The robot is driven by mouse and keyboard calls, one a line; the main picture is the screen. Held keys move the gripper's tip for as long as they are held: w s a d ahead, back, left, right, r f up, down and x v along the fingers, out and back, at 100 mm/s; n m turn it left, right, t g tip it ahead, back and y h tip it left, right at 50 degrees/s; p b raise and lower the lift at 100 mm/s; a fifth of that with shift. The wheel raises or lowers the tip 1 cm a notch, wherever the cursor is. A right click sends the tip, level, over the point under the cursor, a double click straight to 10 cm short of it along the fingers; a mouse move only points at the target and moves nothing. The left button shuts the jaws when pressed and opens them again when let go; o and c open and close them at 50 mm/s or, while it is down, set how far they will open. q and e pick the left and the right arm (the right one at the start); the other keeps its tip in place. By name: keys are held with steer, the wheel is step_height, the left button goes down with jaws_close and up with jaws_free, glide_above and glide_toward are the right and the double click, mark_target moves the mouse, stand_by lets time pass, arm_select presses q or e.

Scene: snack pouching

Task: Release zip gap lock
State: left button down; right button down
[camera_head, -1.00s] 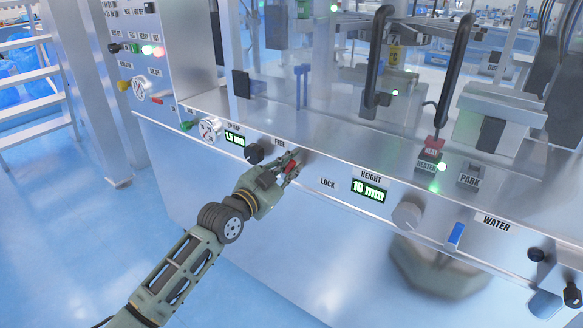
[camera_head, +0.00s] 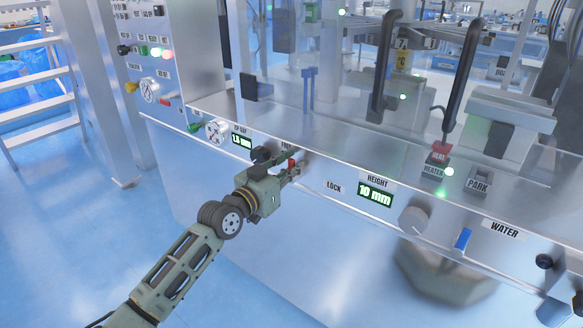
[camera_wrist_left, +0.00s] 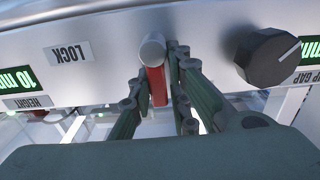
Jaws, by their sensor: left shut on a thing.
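The zip gap lock is a small red lever (camera_head: 291,163) on the machine's front panel, between the zip gap knob and the LOCK label (camera_head: 334,187). In the left wrist view, the red lever (camera_wrist_left: 157,87) hangs from a round silver pivot (camera_wrist_left: 152,49), with the LOCK label to its left. My left gripper (camera_head: 288,166) is at the panel, shut on the red lever. Its green fingers (camera_wrist_left: 160,85) lie on both sides of the lever and partly hide it. My right gripper is not in view.
The black zip gap knob (camera_head: 261,155) is close to my left gripper, beside a green display (camera_head: 241,141). The height display (camera_head: 375,195) reads 10 mm, with a grey knob (camera_head: 413,220) to its right. Open floor (camera_head: 200,275) lies in front of the machine.

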arm_select(q)
steer(key=shift+s+d+f, duration=0.15)
steer(key=shift+d+f, duration=0.15)
steer(key=c, duration=1.8)
jaws_free()
steer(key=shift+r, duration=0.1)
steer(key=shift+o, duration=0.4)
steer(key=shift+r, duration=0.1)
steer(key=shift+a, duration=0.15)
steer(key=shift+s+a, duration=0.1)
steer(key=v, duration=1.1)
steer(key=shift+s, duration=0.25)
steer(key=shift+a, duration=0.1)
